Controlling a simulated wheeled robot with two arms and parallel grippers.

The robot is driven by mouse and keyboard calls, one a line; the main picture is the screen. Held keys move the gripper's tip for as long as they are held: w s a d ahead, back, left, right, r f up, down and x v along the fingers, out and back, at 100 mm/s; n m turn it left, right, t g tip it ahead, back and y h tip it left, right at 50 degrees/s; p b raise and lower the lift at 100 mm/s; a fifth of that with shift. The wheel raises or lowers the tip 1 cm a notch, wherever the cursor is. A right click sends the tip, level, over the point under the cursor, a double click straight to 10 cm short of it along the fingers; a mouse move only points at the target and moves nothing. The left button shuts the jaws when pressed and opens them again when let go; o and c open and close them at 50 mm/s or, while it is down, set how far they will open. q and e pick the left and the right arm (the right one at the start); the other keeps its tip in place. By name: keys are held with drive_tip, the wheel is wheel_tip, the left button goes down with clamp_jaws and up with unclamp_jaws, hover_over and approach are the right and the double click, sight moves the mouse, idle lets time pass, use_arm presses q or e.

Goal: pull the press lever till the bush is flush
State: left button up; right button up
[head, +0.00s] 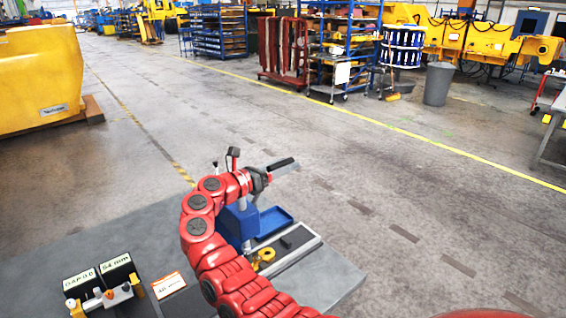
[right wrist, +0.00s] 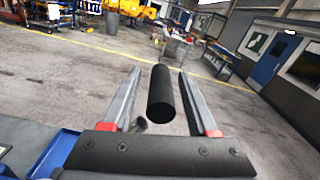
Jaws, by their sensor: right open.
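The blue press body (head: 236,224) stands on the grey bench, partly hidden behind my right arm. A black cylindrical grip, which looks like the press lever's handle (right wrist: 160,94), shows between the fingers in the right wrist view; its dark length also shows in the head view (head: 281,163). My right gripper (head: 290,167) is open, with one finger on each side of the grip and a visible gap on both sides in the right wrist view (right wrist: 158,72). The bush and its seat cannot be made out. My left gripper is not in view.
A blue tray (head: 274,222) lies beside the press. A yellow part (head: 266,255) and a dark block (head: 287,243) sit near it. Labelled black boxes (head: 117,270) and an orange-edged card (head: 168,285) lie at the bench's left. Open floor surrounds the bench.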

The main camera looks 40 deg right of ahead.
clamp_jaws()
drive_tip(key=shift+f, duration=0.1)
idle(1.3)
